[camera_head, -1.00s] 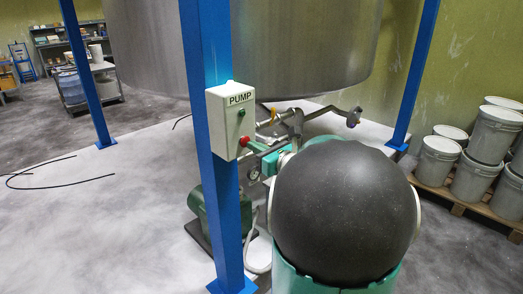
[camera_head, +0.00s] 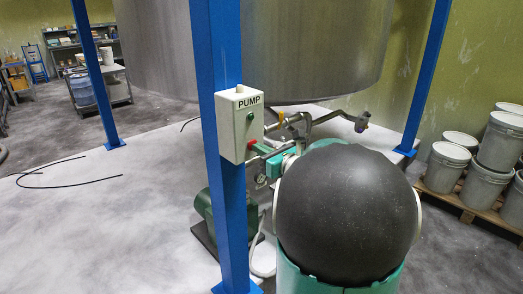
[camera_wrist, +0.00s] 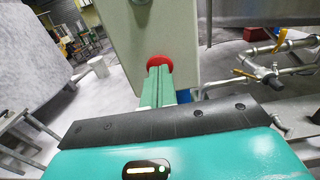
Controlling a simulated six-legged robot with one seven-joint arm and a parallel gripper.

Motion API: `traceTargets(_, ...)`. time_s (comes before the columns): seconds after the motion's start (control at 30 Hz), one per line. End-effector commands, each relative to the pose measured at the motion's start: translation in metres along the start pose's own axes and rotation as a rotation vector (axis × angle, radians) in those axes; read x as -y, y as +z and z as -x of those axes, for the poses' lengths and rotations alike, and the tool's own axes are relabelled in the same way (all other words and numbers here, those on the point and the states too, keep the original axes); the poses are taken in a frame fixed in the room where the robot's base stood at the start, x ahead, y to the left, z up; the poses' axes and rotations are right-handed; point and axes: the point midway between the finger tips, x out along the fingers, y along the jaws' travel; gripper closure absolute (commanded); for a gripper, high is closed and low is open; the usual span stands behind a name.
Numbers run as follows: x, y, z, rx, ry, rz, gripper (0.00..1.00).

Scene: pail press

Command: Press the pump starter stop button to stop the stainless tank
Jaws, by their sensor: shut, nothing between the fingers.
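The pump starter is a pale box (camera_head: 232,127) labelled PUMP, fixed to a blue post. Its green button (camera_head: 251,116) is above the red stop button (camera_head: 251,144). In the wrist view the red button (camera_wrist: 159,62) is a round mushroom head, its lower part hidden by my fingers. My gripper (camera_wrist: 159,70) is shut and empty, its green fingertips right at the red button; whether they touch it I cannot tell. In the head view my gripper (camera_head: 258,151) is small and partly hidden. The stainless tank (camera_head: 310,45) hangs behind the box.
The blue post (camera_head: 232,215) stands close beside my arm. Pipes with a valve (camera_head: 361,122) run under the tank. A green pump motor (camera_head: 208,208) sits on the floor behind the post. Grey pails (camera_head: 486,175) stand on a pallet at right. The floor at left is mostly open.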

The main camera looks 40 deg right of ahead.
Motion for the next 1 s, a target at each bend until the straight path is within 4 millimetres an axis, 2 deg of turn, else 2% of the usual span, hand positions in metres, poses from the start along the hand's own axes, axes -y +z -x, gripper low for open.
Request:
traceTargets(0.6,0.000,0.001,0.052,0.001,-0.001,0.000,1.00)
traceTargets(1.0,0.000,0.000,0.054,0.000,0.000,0.000,1.00)
